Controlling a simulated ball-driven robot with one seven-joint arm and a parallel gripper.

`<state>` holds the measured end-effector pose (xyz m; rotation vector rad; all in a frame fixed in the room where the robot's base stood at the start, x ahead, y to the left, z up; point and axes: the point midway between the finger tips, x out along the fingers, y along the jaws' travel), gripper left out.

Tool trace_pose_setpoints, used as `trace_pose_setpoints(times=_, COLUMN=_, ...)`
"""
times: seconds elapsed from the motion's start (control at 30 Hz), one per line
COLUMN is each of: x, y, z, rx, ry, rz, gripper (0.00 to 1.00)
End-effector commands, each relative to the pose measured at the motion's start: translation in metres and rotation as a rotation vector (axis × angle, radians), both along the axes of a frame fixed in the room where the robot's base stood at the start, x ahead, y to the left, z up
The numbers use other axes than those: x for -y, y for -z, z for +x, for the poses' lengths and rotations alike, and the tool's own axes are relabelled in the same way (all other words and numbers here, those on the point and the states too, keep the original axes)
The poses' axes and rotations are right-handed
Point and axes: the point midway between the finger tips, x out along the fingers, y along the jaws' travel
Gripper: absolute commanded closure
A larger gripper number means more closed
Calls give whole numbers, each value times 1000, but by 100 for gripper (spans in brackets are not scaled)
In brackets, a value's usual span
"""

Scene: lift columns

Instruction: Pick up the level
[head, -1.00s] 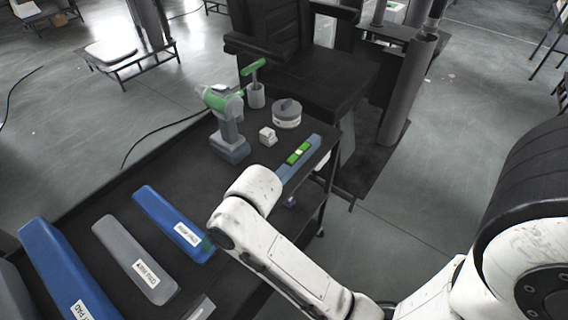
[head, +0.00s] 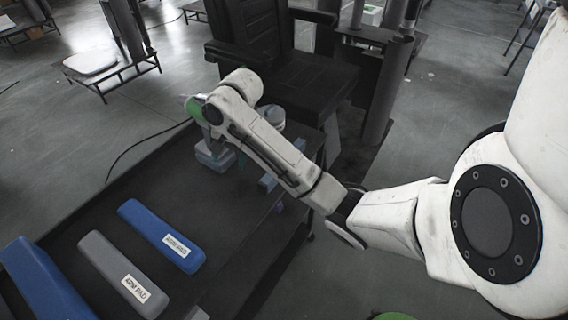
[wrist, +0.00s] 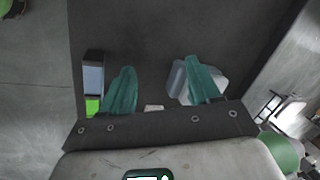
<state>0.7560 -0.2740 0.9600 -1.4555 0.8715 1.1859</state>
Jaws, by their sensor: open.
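The level is a grey-blue bar with a green middle. In the head view only bits of the level (head: 268,183) show past my arm, near the right edge of the black cart top. In the wrist view the level (wrist: 93,78) stands at the left, outside and beside the left fingertip, apart from it. My gripper (wrist: 163,82) is open, its two teal fingers spread over the cart top with nothing held between them. In the head view my gripper is mostly hidden behind my arm.
The drill (head: 212,150) stands left of my forearm, partly hidden by it. A round container (head: 273,116) is behind my arm. A small white block (wrist: 153,108) shows low between the fingers. Blue pads (head: 160,236) and a grey pad (head: 122,270) lie at the cart's front left.

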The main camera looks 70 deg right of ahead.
Motion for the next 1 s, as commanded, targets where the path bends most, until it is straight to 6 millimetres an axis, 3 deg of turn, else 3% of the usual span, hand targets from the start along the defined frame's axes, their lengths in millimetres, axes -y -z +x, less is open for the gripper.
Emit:
trace_pose_setpoints(times=0.03, x=31, y=-3, z=-16, rx=-46, ry=87, rz=-7, gripper=38)
trace_pose_setpoints(times=0.1, x=61, y=-3, z=-37, rx=-109, ry=192, rz=-5, gripper=38)
trace_pose_setpoints(times=0.2, x=94, y=-2, z=-66, rx=-185, ry=319, rz=-5, gripper=38)
trace_pose_setpoints(times=0.3, x=114, y=-1, z=-88, rx=-237, ry=406, rz=-6, gripper=38)
trace_pose_setpoints(times=0.47, x=125, y=7, z=-102, rx=-270, ry=462, rz=-5, gripper=38)
trace_pose_setpoints(times=0.63, x=124, y=35, z=-103, rx=-270, ry=463, rz=-3, gripper=38)
trace_pose_setpoints(times=1.0, x=125, y=61, z=-104, rx=-270, ry=462, rz=-6, gripper=38)
